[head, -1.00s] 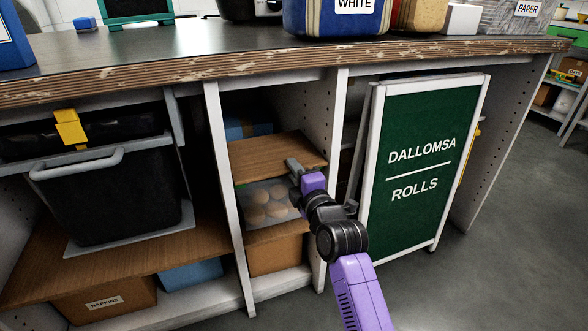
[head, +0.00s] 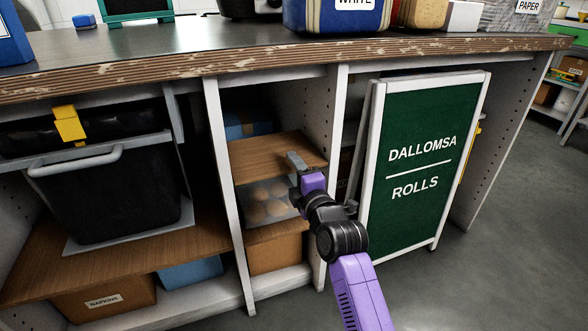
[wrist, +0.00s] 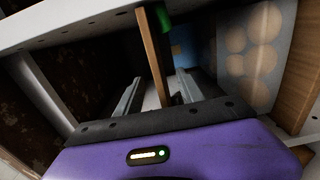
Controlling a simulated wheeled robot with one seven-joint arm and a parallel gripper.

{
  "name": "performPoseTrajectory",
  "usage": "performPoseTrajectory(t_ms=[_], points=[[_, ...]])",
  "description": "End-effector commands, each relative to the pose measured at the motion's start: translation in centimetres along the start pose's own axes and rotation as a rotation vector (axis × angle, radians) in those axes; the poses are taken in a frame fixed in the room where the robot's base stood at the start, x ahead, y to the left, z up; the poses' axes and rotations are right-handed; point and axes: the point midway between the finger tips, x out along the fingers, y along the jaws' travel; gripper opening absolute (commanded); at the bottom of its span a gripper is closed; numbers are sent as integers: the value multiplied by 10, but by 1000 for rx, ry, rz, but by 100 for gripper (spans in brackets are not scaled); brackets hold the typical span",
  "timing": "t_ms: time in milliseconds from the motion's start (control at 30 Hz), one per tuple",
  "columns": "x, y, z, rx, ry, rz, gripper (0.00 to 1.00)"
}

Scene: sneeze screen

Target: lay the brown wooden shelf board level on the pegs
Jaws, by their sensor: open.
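The brown wooden shelf board (head: 270,157) is in the upper part of the narrow middle bay, above a clear box of rolls (head: 268,200). In the wrist view the board (wrist: 153,55) shows edge-on. My gripper (head: 298,162) is at the board's front edge, toward its right end. In the wrist view my gripper (wrist: 158,92) is open, with one finger on each side of the board's edge and gaps visible. The pegs under the board are hidden, so I cannot tell whether it rests on them all.
White bay walls (head: 224,190) stand close on both sides. A lower brown shelf (head: 275,232) sits over a cardboard box (head: 275,255). A green sign (head: 420,160) leans right of my arm. A black bin (head: 110,195) is at left. The counter (head: 220,62) overhangs above.

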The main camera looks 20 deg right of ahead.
Motion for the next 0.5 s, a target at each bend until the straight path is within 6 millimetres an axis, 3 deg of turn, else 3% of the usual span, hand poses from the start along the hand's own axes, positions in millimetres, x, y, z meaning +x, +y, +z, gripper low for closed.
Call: performPoseTrajectory(t_ms=[500], points=[[0,-5,0,0,0,2,45]])
